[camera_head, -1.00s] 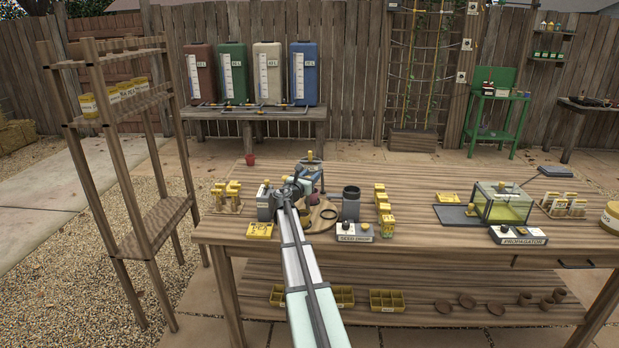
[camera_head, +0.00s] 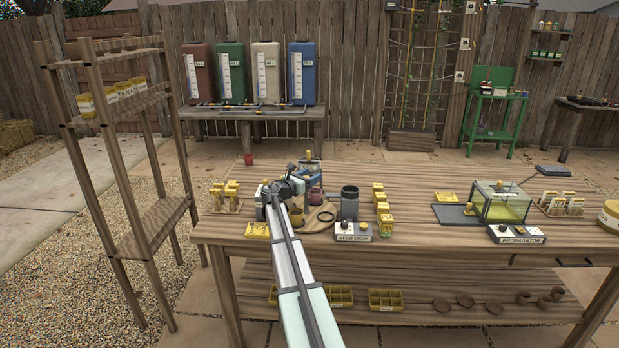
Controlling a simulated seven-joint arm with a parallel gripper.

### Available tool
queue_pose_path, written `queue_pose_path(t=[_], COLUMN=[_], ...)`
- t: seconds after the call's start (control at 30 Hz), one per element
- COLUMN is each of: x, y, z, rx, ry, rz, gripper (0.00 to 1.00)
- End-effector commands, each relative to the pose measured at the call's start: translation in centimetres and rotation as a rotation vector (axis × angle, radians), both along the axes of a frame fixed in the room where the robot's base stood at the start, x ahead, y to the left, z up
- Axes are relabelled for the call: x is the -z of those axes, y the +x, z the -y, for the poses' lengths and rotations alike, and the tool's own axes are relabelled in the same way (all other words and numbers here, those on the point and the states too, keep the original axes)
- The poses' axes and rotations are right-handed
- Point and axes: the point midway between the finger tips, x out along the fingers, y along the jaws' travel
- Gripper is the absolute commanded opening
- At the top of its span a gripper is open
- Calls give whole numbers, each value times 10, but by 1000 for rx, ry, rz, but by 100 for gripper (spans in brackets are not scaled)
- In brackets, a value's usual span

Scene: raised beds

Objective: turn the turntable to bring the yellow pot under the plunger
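The wooden turntable (camera_head: 318,225) sits on the bench's left half, partly behind my arm. A small yellow-brown pot (camera_head: 297,217) stands at its front left, just right of my arm; it looks like the yellow pot. A dark reddish pot (camera_head: 315,195) stands farther back, and a dark ring lies at the right. A blue-grey device with a yellow knob (camera_head: 308,155) stands behind the turntable; it seems to be the plunger station, but its plunger tip is not clear. My gripper (camera_head: 273,191) is over the turntable's left side. Its fingers are too small and hidden to read.
A dark grey cylinder (camera_head: 349,203) and the seed drop box (camera_head: 352,232) stand right of the turntable. Yellow packets (camera_head: 382,210) stand beyond them. A yellow pea packet (camera_head: 257,230) lies at the left.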

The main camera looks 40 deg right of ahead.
Motion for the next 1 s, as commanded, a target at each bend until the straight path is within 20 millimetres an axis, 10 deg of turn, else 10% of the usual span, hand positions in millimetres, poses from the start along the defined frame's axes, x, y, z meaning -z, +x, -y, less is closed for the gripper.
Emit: queue_pose_path(t=[0.43, 1.0], x=[0, 0], y=[-2, -16], z=[-12, -113], rx=[-2, -2], ry=[-1, 0], rz=[0, 0], gripper=[63, 63])
